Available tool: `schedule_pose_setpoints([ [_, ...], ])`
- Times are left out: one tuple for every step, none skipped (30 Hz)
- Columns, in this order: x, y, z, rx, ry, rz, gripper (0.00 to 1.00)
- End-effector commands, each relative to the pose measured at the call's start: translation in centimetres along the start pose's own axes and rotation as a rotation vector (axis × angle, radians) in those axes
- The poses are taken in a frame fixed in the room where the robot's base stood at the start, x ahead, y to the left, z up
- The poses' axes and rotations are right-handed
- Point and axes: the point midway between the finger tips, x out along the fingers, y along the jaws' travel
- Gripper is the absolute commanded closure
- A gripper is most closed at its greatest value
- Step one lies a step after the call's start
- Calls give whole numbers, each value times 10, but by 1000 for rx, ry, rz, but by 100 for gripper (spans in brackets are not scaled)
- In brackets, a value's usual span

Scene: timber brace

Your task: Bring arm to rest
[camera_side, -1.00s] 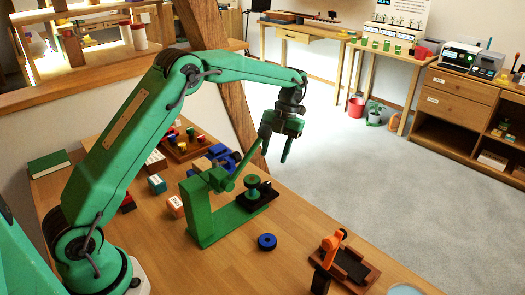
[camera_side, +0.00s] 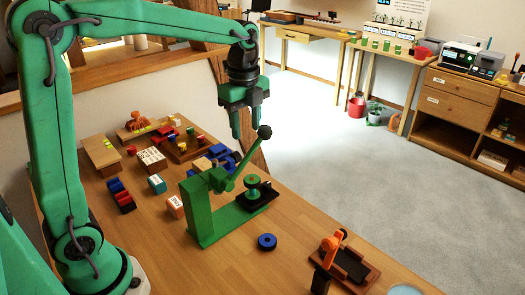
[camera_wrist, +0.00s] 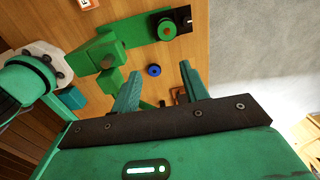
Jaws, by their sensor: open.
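My gripper (camera_side: 242,122) points down above the table, just left of the black knob on the lever of a green press (camera_side: 208,212). Its two fingers are apart with nothing between them; they also show in the wrist view (camera_wrist: 160,78). The lever (camera_side: 245,152) slants up to the right. The press also shows in the wrist view (camera_wrist: 135,30), with its round green plate. Whether the fingertips clear the knob in depth is hard to tell.
A blue ring (camera_side: 267,242) lies in front of the press. An orange and black device (camera_side: 345,262) stands at the front right. Small blocks (camera_side: 157,185) and trays (camera_side: 183,147) lie left of and behind the press. A timber brace (camera_side: 217,68) rises behind my gripper.

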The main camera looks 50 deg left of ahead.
Motion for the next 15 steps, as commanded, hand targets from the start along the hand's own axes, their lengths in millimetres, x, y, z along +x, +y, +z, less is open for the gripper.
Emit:
schedule_pose_setpoints([
  [-6, 8, -1, -57, 0, -22, 55],
  [-8, 13, -1, -94, 1, -32, 55],
  [-10, 19, -2, -142, 2, -47, 55],
  [-12, 23, -2, -179, 4, -58, 55],
  [-14, 28, -2, -216, 6, -69, 55],
  [-16, 34, -3, -264, 9, -84, 55],
  [-18, 38, -3, -301, 12, -94, 55],
  [-19, 43, -3, -337, 16, -106, 55],
  [-21, 49, -4, -385, 21, -120, 55],
  [-22, 54, -4, -422, 25, -129, 55],
  [-23, 58, -4, -459, 30, -141, 55],
  [-24, 64, -5, -506, 37, -154, 55],
  [-25, 69, -5, -543, 42, -164, 55],
  [-25, 73, -5, -580, 49, -175, 55],
  [-26, 79, -6, -627, 57, -188, 55],
])
